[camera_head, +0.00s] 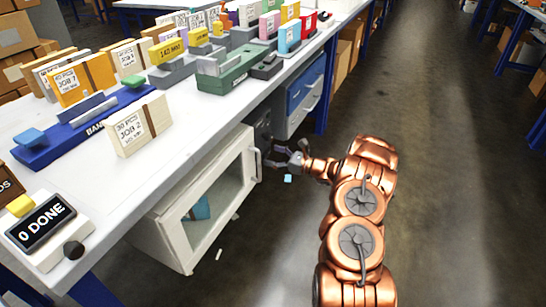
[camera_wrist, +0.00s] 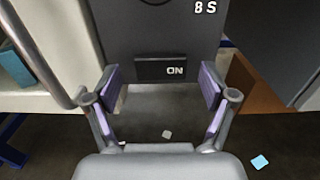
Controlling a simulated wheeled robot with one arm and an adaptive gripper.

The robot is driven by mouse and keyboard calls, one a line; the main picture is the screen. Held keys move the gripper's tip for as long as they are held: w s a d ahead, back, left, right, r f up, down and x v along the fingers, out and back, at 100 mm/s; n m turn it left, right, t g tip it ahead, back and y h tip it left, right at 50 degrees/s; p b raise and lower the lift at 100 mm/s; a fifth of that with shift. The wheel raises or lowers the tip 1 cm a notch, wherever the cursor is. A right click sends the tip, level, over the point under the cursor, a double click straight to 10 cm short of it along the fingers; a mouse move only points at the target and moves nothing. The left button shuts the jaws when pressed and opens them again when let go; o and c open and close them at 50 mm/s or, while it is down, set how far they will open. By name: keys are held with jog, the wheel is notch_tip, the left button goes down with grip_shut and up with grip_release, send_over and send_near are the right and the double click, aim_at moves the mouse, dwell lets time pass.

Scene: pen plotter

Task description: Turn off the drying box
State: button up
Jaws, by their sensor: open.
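The drying box (camera_head: 168,232) is a white cabinet with a glass door, under the white workbench. Something blue is behind its glass. Its dark control panel (camera_head: 262,130) is at the box's far right side. In the wrist view the dark panel (camera_wrist: 123,40) carries a black switch (camera_wrist: 160,69) marked "ON", with "8 S" printed above and part of a round dial at the top edge. My gripper (camera_wrist: 162,85) is open and empty. Its two purple-padded fingers are left and right of the switch in the picture; I cannot tell the gap to the panel. In the head view my gripper (camera_head: 280,152) is by the panel.
The door's handle (camera_wrist: 40,50) is close on the left in the wrist view. A blue and grey drawer unit (camera_head: 300,95) stands beyond the panel. The workbench (camera_head: 185,120) above holds job packs and a "0 DONE" counter (camera_head: 45,228). Small scraps lie on the floor; the aisle is clear.

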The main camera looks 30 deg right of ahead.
jog(key=shift+w+a, duration=0.1)
jog(key=shift+c, duration=0.2)
jog(key=c, duration=1.1)
jog(key=shift+w+r+n+g+y+p, duration=0.15)
jog(key=shift+n+g+y+p, duration=0.15)
jog(key=shift+p, duration=0.15)
jog(key=shift+d+n+g+y+p, duration=0.3)
jog(key=shift+n+g+y, duration=0.1)
jog(key=shift+y, duration=0.1)
jog(key=shift+w+n+g+y, duration=0.1)
jog(key=shift+n+g+y, duration=0.3)
jog(key=shift+g, duration=0.1)
